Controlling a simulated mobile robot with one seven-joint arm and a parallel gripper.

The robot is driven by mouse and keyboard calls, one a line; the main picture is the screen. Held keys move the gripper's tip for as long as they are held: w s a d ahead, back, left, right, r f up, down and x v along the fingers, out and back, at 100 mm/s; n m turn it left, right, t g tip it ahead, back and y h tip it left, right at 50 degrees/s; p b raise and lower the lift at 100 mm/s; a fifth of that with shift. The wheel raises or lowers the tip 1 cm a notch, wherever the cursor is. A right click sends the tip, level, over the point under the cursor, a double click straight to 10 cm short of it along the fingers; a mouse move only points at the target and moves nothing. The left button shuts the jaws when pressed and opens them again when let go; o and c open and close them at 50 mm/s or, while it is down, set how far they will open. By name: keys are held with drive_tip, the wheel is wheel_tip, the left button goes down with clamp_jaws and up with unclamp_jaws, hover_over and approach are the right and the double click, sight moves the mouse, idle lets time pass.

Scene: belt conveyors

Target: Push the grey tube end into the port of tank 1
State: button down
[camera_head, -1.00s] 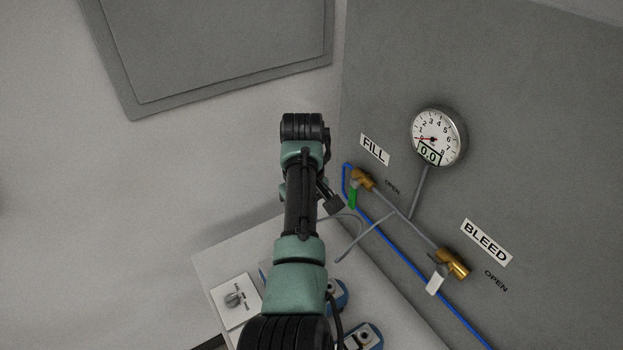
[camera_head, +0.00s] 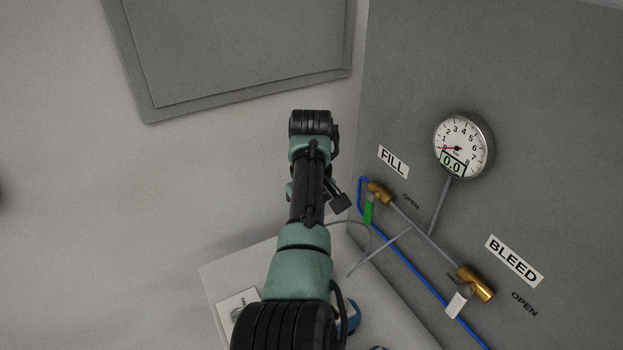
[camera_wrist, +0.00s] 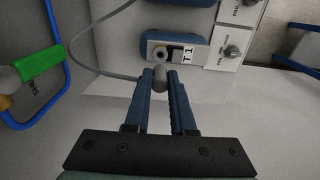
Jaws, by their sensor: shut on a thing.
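In the wrist view my gripper (camera_wrist: 160,80) is shut on the grey tube end (camera_wrist: 159,76), a short grey cylinder between the fingertips. The thin grey tube (camera_wrist: 92,71) curves away to the left and up. Just beyond the fingertips is the blue tank 1 (camera_wrist: 147,49) with its T1 label (camera_wrist: 188,55) and a round port (camera_wrist: 161,53). The tube end appears just below the port in the picture; whether they touch I cannot tell. In the head view my arm hides the fingertips and the tube end.
A grey panel at right carries a gauge (camera_head: 463,146) reading 0.0, a brass FILL valve (camera_head: 380,193) with a green handle, and a brass BLEED valve (camera_head: 476,284) with a white handle. A blue hose (camera_head: 414,274) runs along it. White switch plates (camera_wrist: 233,44) stand right of tank 1.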

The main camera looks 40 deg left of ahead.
drive_tip(key=shift+f+b, duration=1.15)
drive_tip(key=shift+f, duration=1.05)
drive_tip(key=shift+f, duration=1.3)
idle(1.9)
drive_tip(key=c, duration=0.7)
unclamp_jaws()
drive_tip(key=shift+o, duration=0.3)
drive_tip(key=o, duration=0.4)
drive_tip(key=shift+c, duration=0.2)
drive_tip(key=shift+r, duration=0.1)
wheel_tip(320, 180, up, 7)
drive_tip(key=p, duration=0.6)
